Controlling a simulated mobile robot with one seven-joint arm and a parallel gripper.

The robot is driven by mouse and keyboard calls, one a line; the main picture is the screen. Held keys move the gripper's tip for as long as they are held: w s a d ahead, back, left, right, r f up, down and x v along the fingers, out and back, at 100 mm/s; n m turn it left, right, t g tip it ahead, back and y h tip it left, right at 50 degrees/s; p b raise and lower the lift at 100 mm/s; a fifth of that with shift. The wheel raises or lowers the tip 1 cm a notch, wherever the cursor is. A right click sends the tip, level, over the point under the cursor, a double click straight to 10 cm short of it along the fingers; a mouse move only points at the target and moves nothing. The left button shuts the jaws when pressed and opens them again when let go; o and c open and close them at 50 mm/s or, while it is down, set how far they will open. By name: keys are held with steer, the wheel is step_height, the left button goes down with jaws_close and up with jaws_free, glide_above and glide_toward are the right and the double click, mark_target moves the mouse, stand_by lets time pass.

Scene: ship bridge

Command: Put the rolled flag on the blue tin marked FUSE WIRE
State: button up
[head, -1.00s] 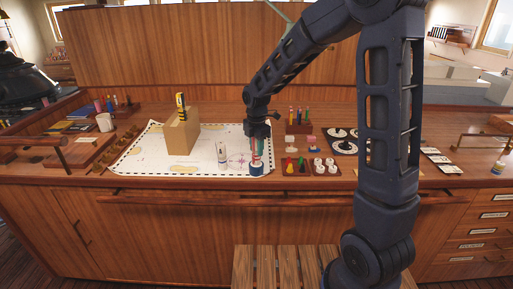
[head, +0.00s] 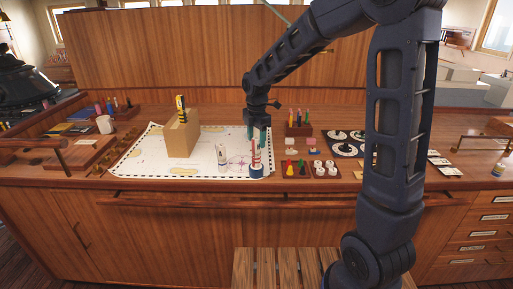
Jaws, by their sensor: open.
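A red-and-white rolled flag (head: 256,154) stands upright on a small blue tin with a pale band (head: 256,171), near the front right edge of the chart. The tin's lettering is too small to read. My gripper (head: 258,143) points down, open, with its fingers either side of the flag's upper part. I cannot tell whether a finger touches the flag. A yellow-and-black rolled item (head: 181,105) stands on a cardboard box (head: 181,138) to the left.
A white cylinder (head: 221,157) stands on the chart (head: 150,160) left of the tin. To the right are a tray with red, yellow and green pieces (head: 296,169), a pen holder (head: 299,129) and a dark panel with round discs (head: 345,142). The chart's middle is fairly clear.

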step_height(320, 180, up, 7)
steer(key=shift+f, duration=0.1)
steer(key=shift+s+d+r+m, duration=0.1)
steer(key=shift+d+r+m, duration=0.1)
steer(key=shift+d+m, duration=0.15)
steer(key=s+d+r+m+t, duration=0.1)
steer(key=s+d+m+t, duration=0.1)
steer(key=s+d+m, duration=0.8)
steer(key=s+d+r+m+t, duration=0.2)
steer(key=s+d+m, duration=0.8)
steer(key=d+m, duration=0.5)
steer(key=d, duration=0.3)
steer(key=shift+s+r+t, duration=0.25)
steer(key=shift+r+t, duration=0.05)
